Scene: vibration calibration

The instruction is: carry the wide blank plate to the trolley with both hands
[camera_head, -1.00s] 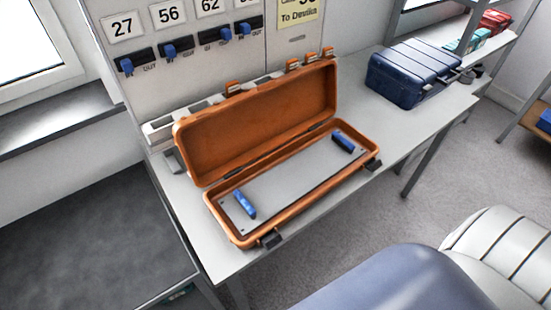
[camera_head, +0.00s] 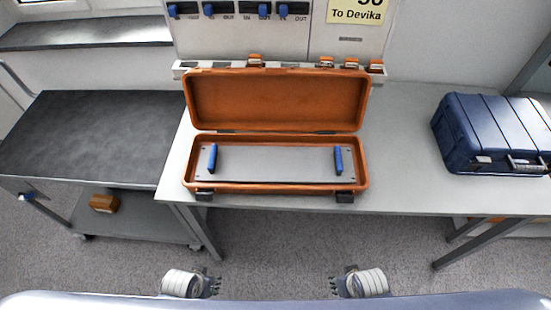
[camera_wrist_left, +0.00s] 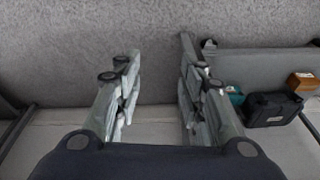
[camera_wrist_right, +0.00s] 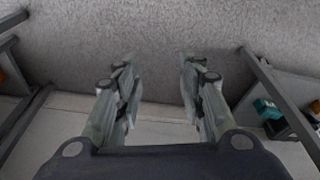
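The wide blank plate (camera_head: 275,163) is a flat grey panel with blue handles at its left end (camera_head: 212,158) and right end (camera_head: 338,159). It lies inside an open orange case (camera_head: 276,188) on the workbench. The trolley (camera_head: 85,135) stands left of the bench, with a bare dark top. My left gripper (camera_head: 214,284) and right gripper (camera_head: 335,284) are low at the front of the head view, apart from the case and bench. Both are open and empty, as the left wrist view (camera_wrist_left: 158,65) and right wrist view (camera_wrist_right: 155,68) show.
The workbench (camera_head: 400,190) has a blue case (camera_head: 490,135) on its right. The orange case's raised lid (camera_head: 275,100) stands behind the plate. A brown block (camera_head: 103,203) sits on the trolley's lower shelf. Grey carpet (camera_head: 275,245) is clear before the bench.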

